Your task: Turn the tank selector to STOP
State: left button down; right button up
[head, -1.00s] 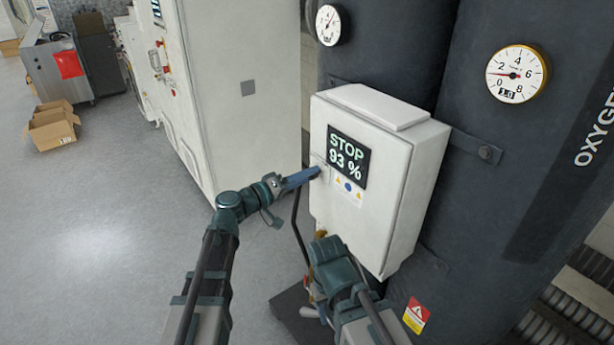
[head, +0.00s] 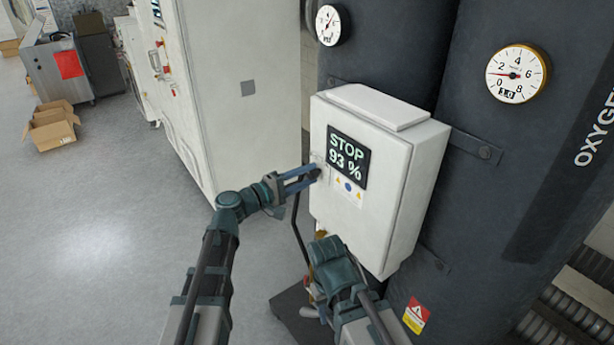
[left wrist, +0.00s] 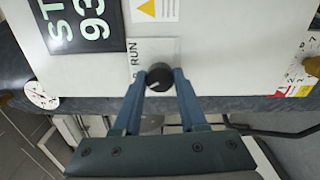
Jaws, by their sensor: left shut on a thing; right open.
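The white control box (head: 385,220) stands on the dark tanks, and its display (head: 348,157) reads STOP and 93 %. The tank selector, a black round knob (left wrist: 159,76) with a pale pointer line, sits on a light label plate (left wrist: 152,50) where RUN can be read; other lettering is partly hidden. My left gripper (head: 314,175) is at the knob. In the left wrist view its two blue fingers (left wrist: 160,82) are on either side of the knob, shut on it. My right gripper (head: 318,290) is low in front of the box, mostly hidden behind its own wrist.
Dark tanks with gauges (head: 517,73) stand behind and right of the box. A tall white cabinet (head: 240,90) stands to the left. Cardboard boxes (head: 52,128) lie on the far floor.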

dwell(0.4)
pick_arm(q)
jog(key=shift+c, duration=2.3)
grip_release()
jog(key=v, duration=1.4)
jog(key=shift+d, duration=0.1)
jog(key=s+d+f+m+g+y+b, duration=0.2)
jog(key=s+d+f+m+g+y, duration=0.25)
jog(key=f, duration=0.55)
jog(key=s+d+f+m+g+y+b, duration=0.25)
jog(key=s+d+f+g, duration=0.35)
jog(key=f, duration=0.4)
jog(key=s+a+f+m+y+b, duration=0.2)
jog(key=s+a+f+m+y, duration=0.2)
jog(key=s+f+y, duration=0.3)
jog(key=shift+s+a+f+m+y, duration=0.35)
jog(key=shift+a+f+m+y, duration=0.1)
jog(key=shift+f+y, duration=0.5)
